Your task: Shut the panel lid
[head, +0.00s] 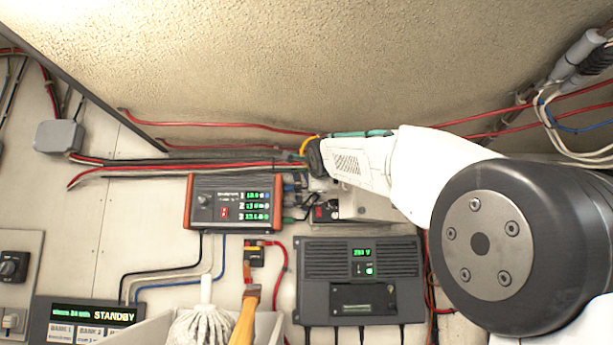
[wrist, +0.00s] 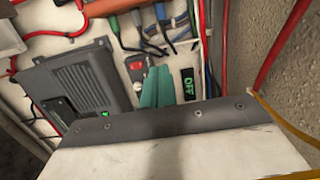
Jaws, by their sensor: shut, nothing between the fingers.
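My gripper (wrist: 156,86) shows in the wrist view as two teal fingers shut together, with nothing between them. They point toward a red switch (wrist: 136,66) and a small green OFF display (wrist: 188,84). Just below that end is a pale box (head: 366,205) with a dark, red-marked face (head: 326,212). A pale slab on this box may be the panel lid, but my arm covers part of it. I cannot tell the lid's angle, or whether the fingers touch it.
An orange-ended meter unit (head: 236,201) is left of the pale box. A grey charger (head: 358,281) is below it, also in the wrist view (wrist: 75,90). Red cables (head: 215,125) run along the wall. A mop head (head: 205,326) and orange handle (head: 246,318) stand at the bottom.

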